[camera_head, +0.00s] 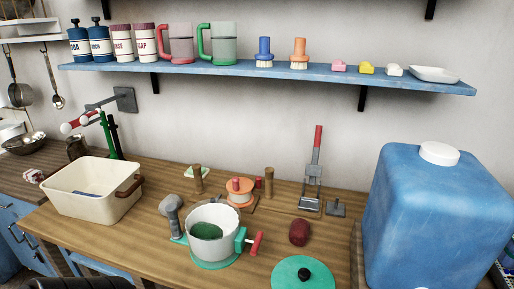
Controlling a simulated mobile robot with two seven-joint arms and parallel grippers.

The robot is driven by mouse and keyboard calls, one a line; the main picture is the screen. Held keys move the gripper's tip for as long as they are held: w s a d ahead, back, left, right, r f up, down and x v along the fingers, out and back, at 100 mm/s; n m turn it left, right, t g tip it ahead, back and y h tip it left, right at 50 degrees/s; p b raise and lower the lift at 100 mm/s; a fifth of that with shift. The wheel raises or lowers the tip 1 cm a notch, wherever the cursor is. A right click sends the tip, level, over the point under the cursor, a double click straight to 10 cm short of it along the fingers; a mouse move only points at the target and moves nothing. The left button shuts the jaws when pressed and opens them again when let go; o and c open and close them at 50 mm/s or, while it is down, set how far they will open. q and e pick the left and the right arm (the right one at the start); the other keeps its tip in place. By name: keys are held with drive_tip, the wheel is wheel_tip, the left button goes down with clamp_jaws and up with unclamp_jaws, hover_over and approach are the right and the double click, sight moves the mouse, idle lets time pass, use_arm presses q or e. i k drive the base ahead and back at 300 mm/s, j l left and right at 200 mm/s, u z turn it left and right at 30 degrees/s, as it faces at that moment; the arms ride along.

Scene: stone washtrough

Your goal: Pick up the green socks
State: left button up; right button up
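A dark green bundle (206,231) lies inside the white round tub (226,252) of a hand-cranked device on the wooden counter. It may be the green socks, but it is too small to tell for sure. The tub has a teal base and a red crank handle (257,244) on its right. A long green piece (107,133) also stands at the wall-mounted rack on the left; I cannot tell whether it is cloth.
A cream basin (84,205) with something blue inside stands at left. A large blue container (438,215) fills the right. A teal lid (303,273), dark red lump (299,232) and upright red-handled tool (314,165) surround the tub. A blue shelf (250,68) hangs above.

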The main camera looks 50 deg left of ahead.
sight(203, 230)
drive_tip(key=u, duration=1.95)
drive_tip(key=j, duration=0.1)
